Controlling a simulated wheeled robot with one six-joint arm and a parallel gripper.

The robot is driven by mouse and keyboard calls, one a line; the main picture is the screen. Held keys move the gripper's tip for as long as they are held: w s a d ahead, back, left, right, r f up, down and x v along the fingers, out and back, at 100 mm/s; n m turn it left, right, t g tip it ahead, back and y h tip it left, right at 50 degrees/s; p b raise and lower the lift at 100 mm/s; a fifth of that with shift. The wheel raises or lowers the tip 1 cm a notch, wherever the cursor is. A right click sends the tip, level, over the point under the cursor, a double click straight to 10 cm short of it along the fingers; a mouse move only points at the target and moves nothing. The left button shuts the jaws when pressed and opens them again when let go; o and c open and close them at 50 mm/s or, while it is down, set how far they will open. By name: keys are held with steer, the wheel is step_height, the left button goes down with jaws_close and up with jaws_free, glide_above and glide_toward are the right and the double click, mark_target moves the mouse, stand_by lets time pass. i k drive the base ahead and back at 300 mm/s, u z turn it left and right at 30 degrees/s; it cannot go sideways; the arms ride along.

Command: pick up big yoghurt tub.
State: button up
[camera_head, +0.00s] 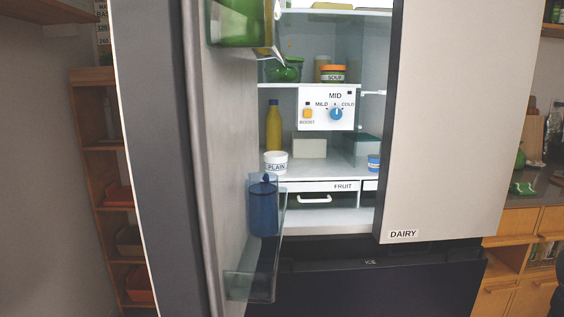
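A white tub labelled PLAIN (276,163) stands upright on the fridge shelf above the FRUIT drawer, at the left near the open door. It looks like the yoghurt tub, and the blue jar on the door partly stands below it. A smaller blue-and-white tub (374,162) sits at the right of the same shelf, close to the right door's edge. My gripper is not in view.
The left fridge door (220,150) stands open, with a blue lidded jar (263,207) in its clear bin. The right door labelled DAIRY (450,120) covers the right side. A yellow bottle (273,126) stands behind the PLAIN tub; a control panel (327,109) hangs above.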

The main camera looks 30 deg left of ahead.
mark_target(276, 162)
steer(key=u, duration=0.7)
steer(key=i, duration=1.15)
steer(key=u, duration=0.9)
